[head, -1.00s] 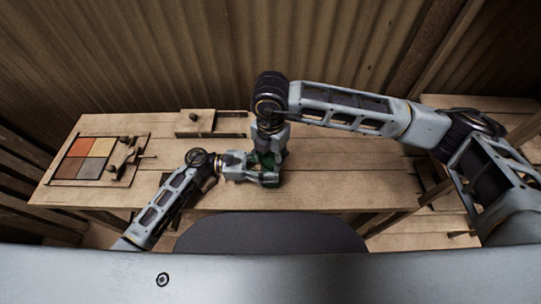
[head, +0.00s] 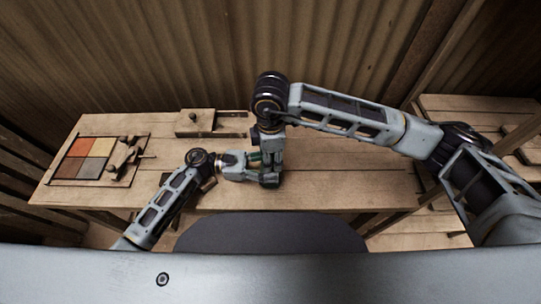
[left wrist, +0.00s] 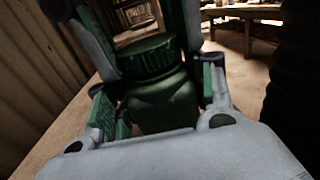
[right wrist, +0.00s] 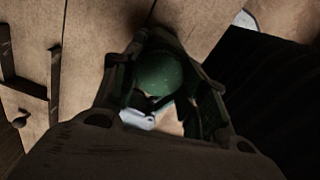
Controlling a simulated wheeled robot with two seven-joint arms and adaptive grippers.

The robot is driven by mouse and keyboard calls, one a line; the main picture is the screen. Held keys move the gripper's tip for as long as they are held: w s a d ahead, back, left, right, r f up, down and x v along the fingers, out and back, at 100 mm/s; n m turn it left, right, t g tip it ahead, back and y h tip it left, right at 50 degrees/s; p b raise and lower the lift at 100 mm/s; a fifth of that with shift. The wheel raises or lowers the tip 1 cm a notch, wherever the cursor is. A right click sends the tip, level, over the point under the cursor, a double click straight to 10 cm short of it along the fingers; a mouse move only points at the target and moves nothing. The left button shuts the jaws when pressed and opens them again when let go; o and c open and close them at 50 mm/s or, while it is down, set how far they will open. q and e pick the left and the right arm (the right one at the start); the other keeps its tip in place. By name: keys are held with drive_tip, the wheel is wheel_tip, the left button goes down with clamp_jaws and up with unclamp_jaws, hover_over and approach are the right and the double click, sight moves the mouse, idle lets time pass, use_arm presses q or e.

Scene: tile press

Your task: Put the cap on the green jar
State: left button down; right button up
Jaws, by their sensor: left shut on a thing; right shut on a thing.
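The green jar (left wrist: 160,105) stands between the fingers of my left gripper (left wrist: 160,112), which is shut on its body. The dark green cap (left wrist: 148,58) is directly above the jar, with a ridged edge. My right gripper (right wrist: 165,75) comes from above and is shut on the cap, whose round green top (right wrist: 158,72) shows between its fingers. Cap and jar look lined up and very close; I cannot tell whether the cap is seated. In the head view, my left gripper (head: 255,165) and my right gripper (head: 270,155) meet and hide most of both.
The wooden table (head: 340,180) is clear to the right of the grippers. A wooden block with a dark knob (head: 196,122) is at the back edge. A corrugated wall stands behind.

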drive_tip(key=shift+m, duration=0.8)
drive_tip(key=o, duration=0.7)
drive_tip(key=shift+c, duration=0.2)
drive_tip(key=shift+r, duration=0.15)
drive_tip(key=shift+r, duration=2.15)
drive_tip(key=shift+c, duration=0.4)
